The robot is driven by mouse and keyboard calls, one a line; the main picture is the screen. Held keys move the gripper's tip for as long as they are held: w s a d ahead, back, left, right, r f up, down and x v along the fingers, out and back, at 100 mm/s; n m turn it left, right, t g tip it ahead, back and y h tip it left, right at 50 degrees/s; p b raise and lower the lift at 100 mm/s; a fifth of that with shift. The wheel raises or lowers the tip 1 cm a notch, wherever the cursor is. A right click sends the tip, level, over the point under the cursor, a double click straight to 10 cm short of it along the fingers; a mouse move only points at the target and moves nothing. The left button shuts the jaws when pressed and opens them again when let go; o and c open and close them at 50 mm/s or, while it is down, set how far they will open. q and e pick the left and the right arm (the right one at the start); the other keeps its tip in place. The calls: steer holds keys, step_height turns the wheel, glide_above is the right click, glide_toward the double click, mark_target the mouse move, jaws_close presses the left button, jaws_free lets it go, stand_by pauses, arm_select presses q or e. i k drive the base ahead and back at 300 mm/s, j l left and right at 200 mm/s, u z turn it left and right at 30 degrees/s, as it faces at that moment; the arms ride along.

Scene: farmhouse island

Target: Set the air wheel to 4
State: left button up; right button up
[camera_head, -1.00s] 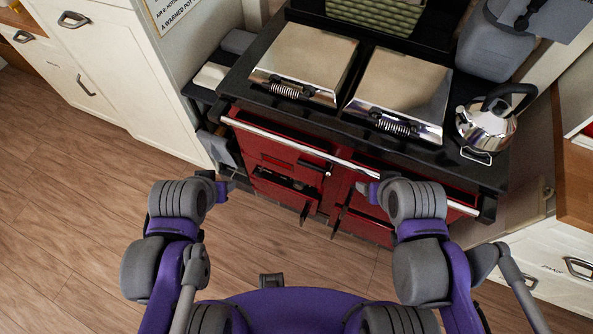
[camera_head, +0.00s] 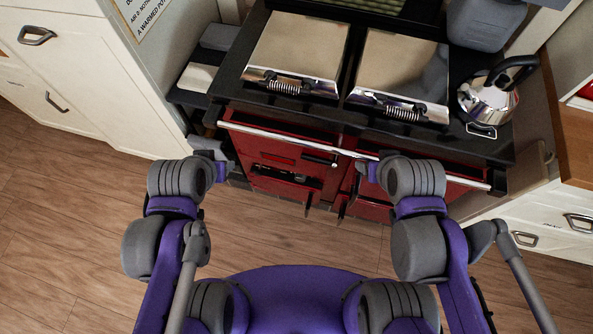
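The red range cooker (camera_head: 262,148) stands ahead of me, with red door fronts below a chrome rail (camera_head: 290,137). I cannot make out the air wheel or its numbers; a dark opening (camera_head: 287,176) shows in the left part of the front. My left gripper (camera_head: 221,172) is just left of the cooker front, small and mostly hidden behind my arm. My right gripper (camera_head: 364,170) is in front of the cooker's middle, below the rail in the picture. Neither shows its fingers clearly, and I see nothing held.
Two chrome lids (camera_head: 296,48) (camera_head: 400,75) and a kettle (camera_head: 489,98) are on the black top. A partly cut-off sign (camera_head: 146,14) hangs at upper left. White cabinets (camera_head: 85,70) flank the left, and drawers (camera_head: 553,218) the right. Wooden floor (camera_head: 70,210) is clear at left.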

mark_target(299, 177)
steer(key=k+l+u, duration=0.25)
steer(key=k+l, duration=0.2)
steer(key=k+l+u, duration=0.25)
steer(key=k, duration=0.3)
steer(key=l, duration=0.1)
